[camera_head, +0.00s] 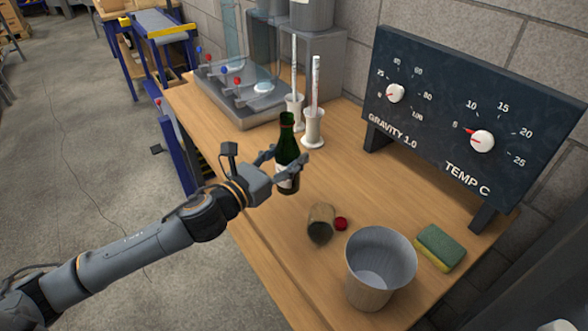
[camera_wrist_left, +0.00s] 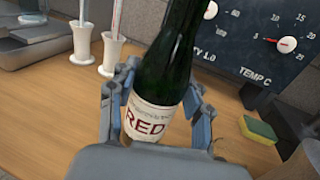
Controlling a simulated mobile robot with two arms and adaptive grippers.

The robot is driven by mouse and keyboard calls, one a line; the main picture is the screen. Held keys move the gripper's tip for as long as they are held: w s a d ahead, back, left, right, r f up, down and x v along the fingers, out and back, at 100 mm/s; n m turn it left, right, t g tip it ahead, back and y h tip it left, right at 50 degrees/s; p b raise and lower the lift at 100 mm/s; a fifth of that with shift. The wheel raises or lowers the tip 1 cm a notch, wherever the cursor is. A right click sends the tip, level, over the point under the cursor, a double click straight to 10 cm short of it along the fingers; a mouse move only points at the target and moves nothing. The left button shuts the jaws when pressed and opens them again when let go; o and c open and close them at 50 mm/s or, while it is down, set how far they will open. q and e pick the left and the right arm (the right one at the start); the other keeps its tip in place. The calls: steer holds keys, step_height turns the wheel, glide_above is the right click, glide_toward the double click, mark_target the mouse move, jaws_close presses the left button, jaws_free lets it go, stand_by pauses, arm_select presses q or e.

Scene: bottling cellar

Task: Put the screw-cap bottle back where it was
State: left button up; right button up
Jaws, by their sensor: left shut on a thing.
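The screw-cap bottle (camera_head: 287,148) is dark green glass with a pale label. In the left wrist view the label on the bottle (camera_wrist_left: 166,75) reads RED. My left gripper (camera_head: 284,172) is shut around the bottle's lower body and holds it nearly upright over the wooden bench. The fingers of the left gripper (camera_wrist_left: 155,105) show on both sides of the label. Whether the bottle's base touches the bench I cannot tell. My right gripper is not in view.
A metal bucket (camera_head: 380,262) and a green-yellow sponge (camera_head: 440,247) are at the front right. The gauge panel (camera_head: 470,115) stands along the wall. Two white stands (camera_head: 313,130) with tall tubes and a valve tray (camera_head: 240,100) are behind the bottle. Bare bench (camera_head: 355,180) lies right of the bottle.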

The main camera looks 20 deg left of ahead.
mark_target(293, 159)
arm_select(q)
steer(key=shift+w+d+f, duration=0.2)
steer(key=shift+w+f, duration=0.35)
steer(key=shift+f, duration=0.1)
steer(key=shift+w+d+f, duration=0.15)
steer(key=shift+w+f, duration=0.35)
steer(key=shift+f, duration=0.1)
steer(key=shift+w+f+b, duration=0.1)
steer(key=shift+f+b, duration=0.3)
steer(key=shift+f, duration=1.2)
steer(key=shift+f, duration=0.1)
steer(key=o, duration=1.1)
steer(key=shift+f, duration=0.2)
steer(key=o, duration=0.4)
steer(key=shift+r, duration=0.1)
